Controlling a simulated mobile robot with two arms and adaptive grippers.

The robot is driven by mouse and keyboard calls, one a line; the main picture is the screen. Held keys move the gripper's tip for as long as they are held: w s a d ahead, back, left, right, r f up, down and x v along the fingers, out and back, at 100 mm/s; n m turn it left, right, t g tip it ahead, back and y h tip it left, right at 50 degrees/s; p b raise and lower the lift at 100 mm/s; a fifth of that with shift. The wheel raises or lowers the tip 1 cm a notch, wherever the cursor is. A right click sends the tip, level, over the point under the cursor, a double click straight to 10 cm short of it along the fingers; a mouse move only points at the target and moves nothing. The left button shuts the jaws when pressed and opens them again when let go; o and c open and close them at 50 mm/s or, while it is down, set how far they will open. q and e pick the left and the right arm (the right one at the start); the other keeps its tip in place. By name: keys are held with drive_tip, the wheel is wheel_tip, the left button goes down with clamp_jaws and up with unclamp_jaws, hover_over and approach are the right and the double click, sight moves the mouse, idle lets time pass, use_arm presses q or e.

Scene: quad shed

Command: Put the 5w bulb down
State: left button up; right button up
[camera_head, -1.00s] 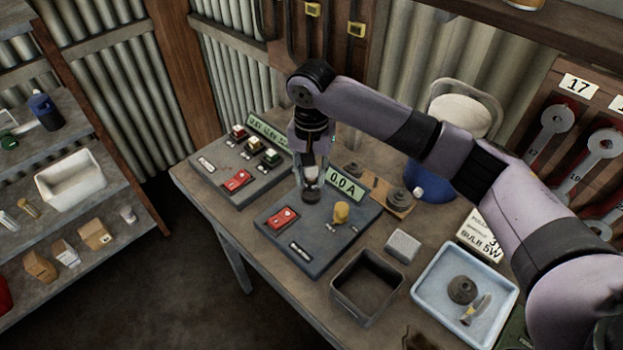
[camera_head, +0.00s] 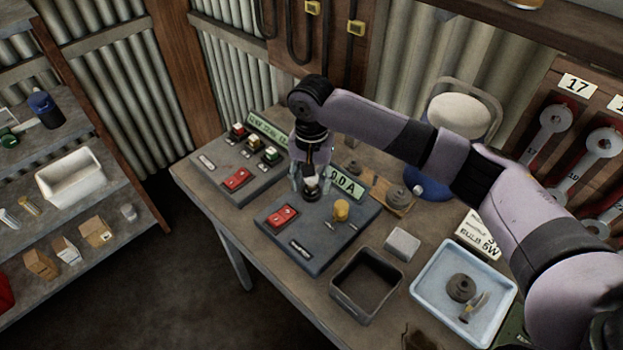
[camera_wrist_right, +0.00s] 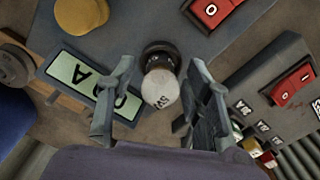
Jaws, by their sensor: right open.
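The 5w bulb (camera_wrist_right: 160,88) is a frosted white globe with "5W" on it. Its base is at a dark round socket (camera_wrist_right: 160,52) on the grey test panel (camera_head: 262,217); how firmly it sits I cannot tell. The bulb also shows in the head view (camera_head: 311,185), small and partly hidden. My right gripper (camera_head: 312,182) is open, pointing down over it. In the right wrist view its two fingers (camera_wrist_right: 158,108) stand on either side of the bulb with gaps. My left gripper is not in view.
The panel carries a red switch (camera_head: 282,216), a yellow knob (camera_head: 341,209) and a green display (camera_head: 347,185). A second switch panel (camera_head: 213,180) stands to the left. An empty dark bin (camera_head: 365,312) and a blue tray (camera_head: 421,288) are at the front right.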

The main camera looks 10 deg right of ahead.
wheel_tip(320, 180, up, 11)
drive_tip(key=shift+r+b, duration=0.1)
drive_tip(key=shift+b, duration=1.05)
drive_tip(key=shift+r, duration=0.55)
idle(1.1)
